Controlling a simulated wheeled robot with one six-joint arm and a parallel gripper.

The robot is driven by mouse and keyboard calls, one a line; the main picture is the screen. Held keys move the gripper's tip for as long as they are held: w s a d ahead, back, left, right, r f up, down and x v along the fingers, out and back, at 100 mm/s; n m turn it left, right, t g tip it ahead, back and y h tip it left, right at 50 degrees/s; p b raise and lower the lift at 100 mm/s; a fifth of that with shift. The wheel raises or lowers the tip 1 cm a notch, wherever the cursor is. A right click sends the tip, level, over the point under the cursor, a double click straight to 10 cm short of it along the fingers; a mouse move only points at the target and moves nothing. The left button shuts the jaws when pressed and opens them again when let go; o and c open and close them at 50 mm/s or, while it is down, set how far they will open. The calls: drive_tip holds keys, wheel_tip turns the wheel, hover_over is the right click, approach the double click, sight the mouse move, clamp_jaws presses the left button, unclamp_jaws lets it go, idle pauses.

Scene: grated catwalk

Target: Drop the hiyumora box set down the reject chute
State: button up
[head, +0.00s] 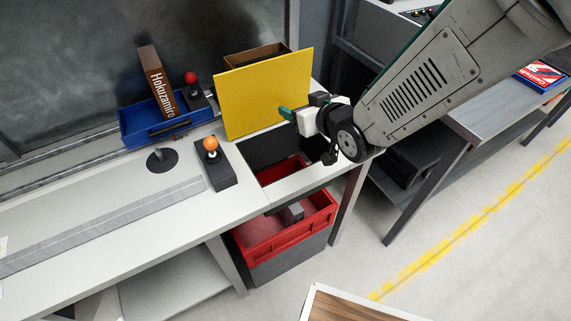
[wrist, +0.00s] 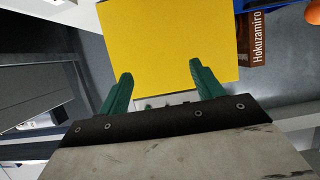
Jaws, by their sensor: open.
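No box that I can read as hiyumora shows in either view. A square opening (head: 259,157) in the bench top has a red crate (head: 290,240) below it, with a small grey item inside. A yellow panel (head: 265,92) stands raised at the back of the opening. It also fills much of the wrist view (wrist: 165,35). My gripper (head: 287,114) is in front of the panel, near its lower right part. In the wrist view its green fingers (wrist: 160,70) are spread with nothing between them. I cannot tell whether they touch the panel.
A brown Hokuzamiro box (head: 157,82) leans in a blue tray (head: 139,122). An orange-topped joystick (head: 211,146) and a red-topped one (head: 191,79) stand nearby. A brown open box (head: 250,56) is behind the panel. A red-and-blue box (head: 540,75) lies on the right-hand bench.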

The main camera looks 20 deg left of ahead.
drive_tip(key=v, duration=0.5)
drive_tip(key=shift+f, duration=0.1)
drive_tip(key=s+d+f+g+h, duration=0.2)
drive_tip(key=d+f+h, duration=0.1)
drive_tip(key=f, duration=0.2)
drive_tip(key=s+d+r+m+g+h, duration=0.1)
drive_tip(key=s+d+h, duration=0.15)
drive_tip(key=d, duration=0.35)
drive_tip(key=s+d+m+g+h, duration=0.1)
drive_tip(key=d+g+h, duration=0.15)
drive_tip(key=d, duration=0.45)
drive_tip(key=s+d+r+m+g+h, duration=0.1)
drive_tip(key=s+d+r+m, duration=0.3)
drive_tip(key=s+d+r, duration=0.3)
drive_tip(key=s+d+r+m+h, duration=0.1)
drive_tip(key=s+d+r+m, duration=0.3)
drive_tip(key=s+d+r, duration=0.4)
drive_tip(key=shift+d+r+g, duration=0.15)
drive_tip(key=shift+d+g, duration=0.2)
drive_tip(key=shift+d, duration=3.25)
